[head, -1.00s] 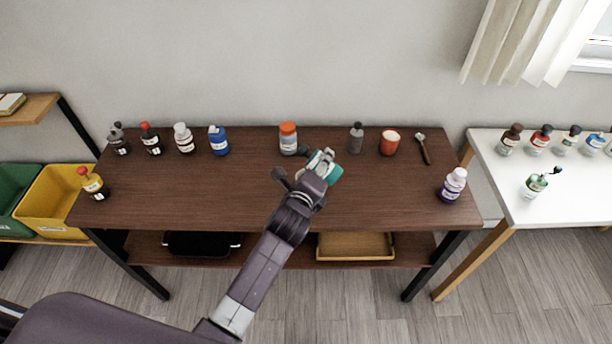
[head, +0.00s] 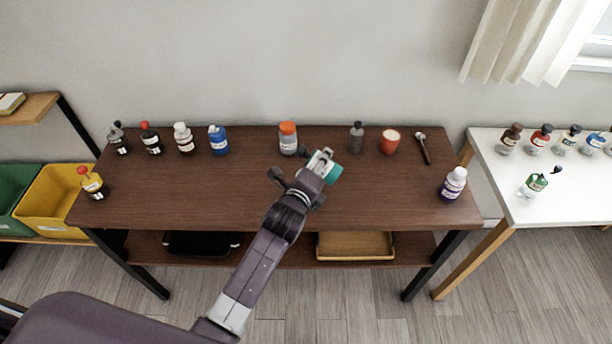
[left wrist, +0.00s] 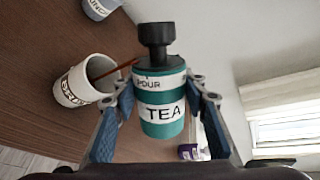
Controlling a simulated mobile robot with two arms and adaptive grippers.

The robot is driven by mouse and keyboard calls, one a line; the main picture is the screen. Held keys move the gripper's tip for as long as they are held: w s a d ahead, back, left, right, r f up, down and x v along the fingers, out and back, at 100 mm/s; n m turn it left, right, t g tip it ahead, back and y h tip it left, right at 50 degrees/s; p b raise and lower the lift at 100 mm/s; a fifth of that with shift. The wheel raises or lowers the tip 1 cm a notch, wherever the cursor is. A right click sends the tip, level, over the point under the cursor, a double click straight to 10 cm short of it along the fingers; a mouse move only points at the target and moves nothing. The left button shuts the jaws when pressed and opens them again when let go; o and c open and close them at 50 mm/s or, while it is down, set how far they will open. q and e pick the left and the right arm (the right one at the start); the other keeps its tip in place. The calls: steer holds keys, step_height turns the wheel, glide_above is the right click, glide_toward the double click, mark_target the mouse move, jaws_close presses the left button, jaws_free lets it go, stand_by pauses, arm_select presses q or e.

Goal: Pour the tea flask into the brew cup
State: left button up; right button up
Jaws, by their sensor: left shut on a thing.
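The teal tea flask (left wrist: 161,110) has white bands reading POUR and TEA and a black cap. My left gripper (left wrist: 160,105) is shut on it, one finger on each side of its body. In the head view the flask (head: 333,173) is held above the table, tilted well over, its cap hard to make out. The brew cup (left wrist: 72,88) is pale, with a dark-lettered label, and stands apart from the flask, left of it in the left wrist view. The head view has a red cup (head: 390,142) at the back right; I cannot tell if it is the same one.
Several bottles stand along the table's back edge, including an orange-capped one (head: 288,138) and a grey one (head: 356,138) near the gripper. A spoon (head: 423,148) lies beside the red cup. A purple-labelled bottle (head: 453,184) stands at the right. The table's front middle (head: 210,195) is clear.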

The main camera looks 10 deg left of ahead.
arm_select(q)
steer(key=shift+f, duration=0.2)
stand_by(0.6)
steer(key=shift+r, duration=0.5)
steer(key=shift+f+m+y, duration=0.3)
steer(key=shift+f+m, duration=0.1)
steer(key=shift+m, duration=0.2)
steer(key=shift+d+b, duration=0.1)
steer(key=shift+b, duration=0.3)
steer(key=shift+m, duration=0.3)
steer(key=shift+f+m+t+y+b, duration=0.3)
steer(key=shift+f+m+y+b, duration=0.05)
steer(key=shift+m+y+b, duration=0.1)
steer(key=shift+d+f+m+t+y+b, duration=0.2)
steer(key=shift+f+m+t+y+b, duration=0.2)
steer(key=shift+m+b, duration=0.55)
steer(key=shift+d, duration=0.15)
steer(key=shift+b, duration=0.35)
